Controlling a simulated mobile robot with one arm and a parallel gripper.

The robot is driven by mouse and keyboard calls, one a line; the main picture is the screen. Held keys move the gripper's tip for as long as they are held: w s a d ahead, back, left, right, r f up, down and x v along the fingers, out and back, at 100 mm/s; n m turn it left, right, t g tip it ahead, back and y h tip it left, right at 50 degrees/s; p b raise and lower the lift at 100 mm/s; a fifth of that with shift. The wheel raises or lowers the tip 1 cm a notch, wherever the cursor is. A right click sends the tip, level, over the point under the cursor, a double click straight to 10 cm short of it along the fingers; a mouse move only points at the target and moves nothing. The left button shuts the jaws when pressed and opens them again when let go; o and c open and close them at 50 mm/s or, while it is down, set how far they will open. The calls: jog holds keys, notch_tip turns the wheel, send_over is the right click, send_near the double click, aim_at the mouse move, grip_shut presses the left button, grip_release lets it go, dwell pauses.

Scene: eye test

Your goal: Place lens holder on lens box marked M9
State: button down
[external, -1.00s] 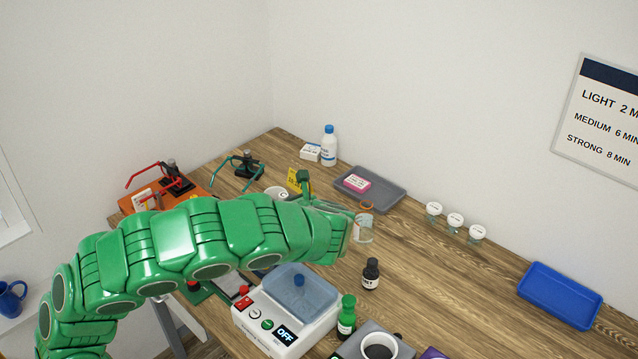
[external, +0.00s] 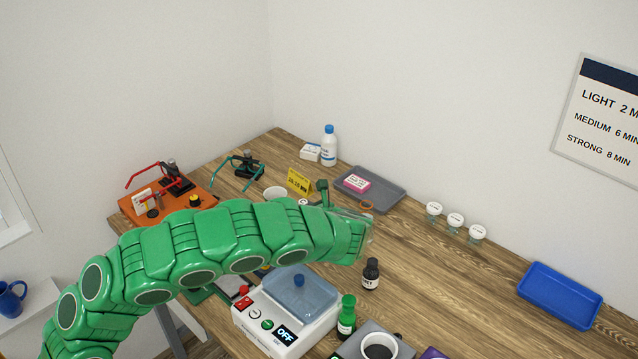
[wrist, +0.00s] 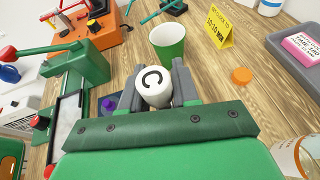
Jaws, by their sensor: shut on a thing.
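My gripper (wrist: 153,72) is shut on a white round-topped piece (wrist: 153,86) marked C in the wrist view. The piece also shows as a small white spot beside my gripper in the external view (external: 303,202). I cannot tell whether this piece is the lens holder. I cannot make out a box marked M9 in either view. A pink and white box (external: 357,182) lies in a grey tray (external: 385,200) at the back, and a small white box (external: 310,152) stands left of a blue-capped bottle. Neither shows a readable M9.
A green-sided white cup (wrist: 168,40) and a yellow sign (external: 299,180) stand just beyond my gripper. A loose orange cap (wrist: 242,75) lies right. A glass jar (wrist: 296,157) is close at lower right. A scale (external: 285,315) stands nearer. Bare wood lies right (external: 440,270).

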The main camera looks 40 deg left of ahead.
jog(key=shift+w+f, duration=0.1)
jog(key=shift+f, duration=1.55)
jog(key=shift+f, duration=0.15)
jog(key=c, duration=0.8)
grip_release()
jog(key=shift+c, duration=0.2)
